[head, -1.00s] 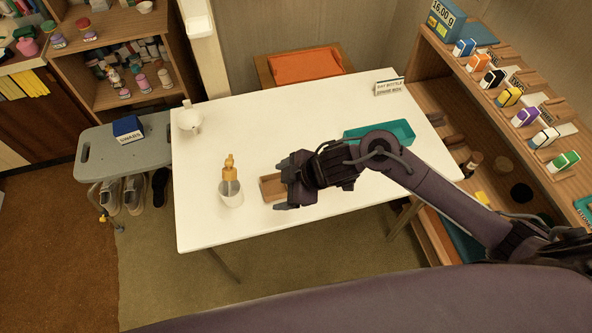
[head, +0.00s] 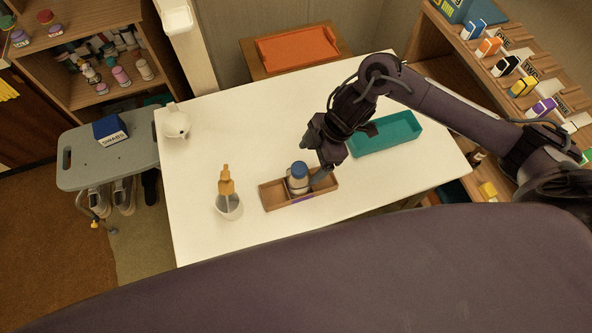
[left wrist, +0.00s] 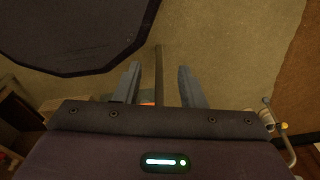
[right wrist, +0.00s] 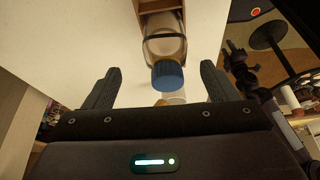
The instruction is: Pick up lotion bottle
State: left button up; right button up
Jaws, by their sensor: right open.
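A blue-capped pale bottle (head: 298,178) stands in the wooden tray (head: 272,197) on the white table. No label shows which one is the lotion bottle. My right gripper (head: 314,160) is open, just right of and above the blue-capped bottle. In the right wrist view, the blue cap (right wrist: 168,75) appears between the spread fingers (right wrist: 160,72), with no grip on it. My left gripper (left wrist: 160,70) is open and empty, over the floor, seen only in its wrist view.
A teal tray (head: 395,137) lies behind my right gripper. A white rounded container (head: 175,122) stands at the table's far left. A grey stool (head: 85,165) is left of the table. Shelves (head: 480,70) flank the right. The table's front left is clear.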

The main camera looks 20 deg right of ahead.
aim_at(301, 173)
jog(key=shift+s+a+f+p, duration=0.3)
jog(key=shift+a+f, duration=0.1)
jog(key=shift+f, duration=0.25)
jog(key=shift+s+a+f+p, duration=0.25)
jog(key=shift+a+f, duration=0.15)
jog(key=shift+f, duration=0.2)
jog(key=x, duration=0.2)
jog(key=shift+w+f, duration=0.2)
jog(key=shift+f, duration=0.1)
jog(key=shift+a+f, duration=0.2)
jog(key=shift+f, duration=0.15)
pick_arm(q)
jog(key=shift+s+r, duration=0.3)
jog(key=shift+s, duration=0.3)
jog(key=shift+s+r, duration=0.3)
jog(key=shift+s, duration=0.25)
pick_arm(e)
jog(key=c, duration=1.2)
